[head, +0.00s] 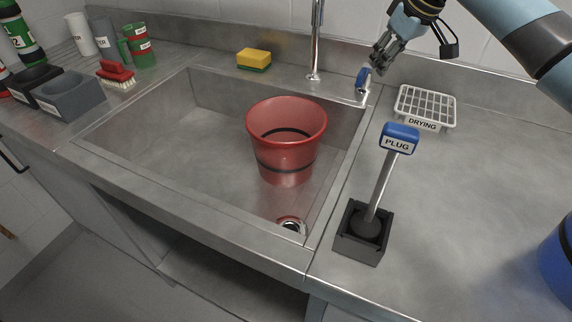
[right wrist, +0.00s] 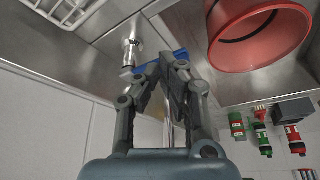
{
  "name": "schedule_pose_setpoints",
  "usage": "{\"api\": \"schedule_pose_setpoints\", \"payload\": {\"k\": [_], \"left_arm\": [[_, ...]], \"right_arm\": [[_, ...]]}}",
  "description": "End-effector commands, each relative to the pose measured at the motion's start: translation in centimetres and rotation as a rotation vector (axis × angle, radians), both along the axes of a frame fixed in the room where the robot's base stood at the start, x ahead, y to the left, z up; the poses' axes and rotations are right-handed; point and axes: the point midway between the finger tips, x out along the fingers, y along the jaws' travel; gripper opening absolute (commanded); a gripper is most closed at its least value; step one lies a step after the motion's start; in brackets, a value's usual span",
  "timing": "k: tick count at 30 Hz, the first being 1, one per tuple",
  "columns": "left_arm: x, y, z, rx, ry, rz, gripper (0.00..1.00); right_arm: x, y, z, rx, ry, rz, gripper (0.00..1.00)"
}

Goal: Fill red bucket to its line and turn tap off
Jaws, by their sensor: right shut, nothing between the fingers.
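The red bucket (head: 287,155) stands upright in the steel sink, with a black line inside and a black band around its outside. No water is discernible in it. The tap spout (head: 316,40) rises behind the sink, its upper end out of view. The tap's blue lever (head: 363,78) sits on a small metal base right of the spout. My right gripper (head: 377,68) is shut and empty just beside the lever. In the right wrist view the fingertips (right wrist: 163,62) overlap the blue lever (right wrist: 148,68); contact cannot be told. My left gripper is not in view.
A plug (head: 398,138) stands in a black holder (head: 360,232) right of the sink. A white drying rack (head: 425,106) is behind it. A yellow sponge (head: 254,58) lies behind the sink. A brush, cups and grey bins are at left. The right counter is mostly clear.

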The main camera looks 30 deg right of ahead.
Motion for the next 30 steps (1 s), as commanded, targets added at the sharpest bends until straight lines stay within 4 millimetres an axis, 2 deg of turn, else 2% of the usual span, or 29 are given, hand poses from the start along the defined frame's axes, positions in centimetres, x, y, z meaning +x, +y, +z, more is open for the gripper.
{"api": "schedule_pose_setpoints", "payload": {"k": [11, 30], "left_arm": [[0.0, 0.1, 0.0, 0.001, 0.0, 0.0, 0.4], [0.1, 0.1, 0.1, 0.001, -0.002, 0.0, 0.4]], "right_arm": [[0.0, 0.0, -0.2, 0.0, 0.001, -0.001, 0.0], [0.0, 0.0, -2.9, 0.0, 0.0, 0.0, 0.0]]}}
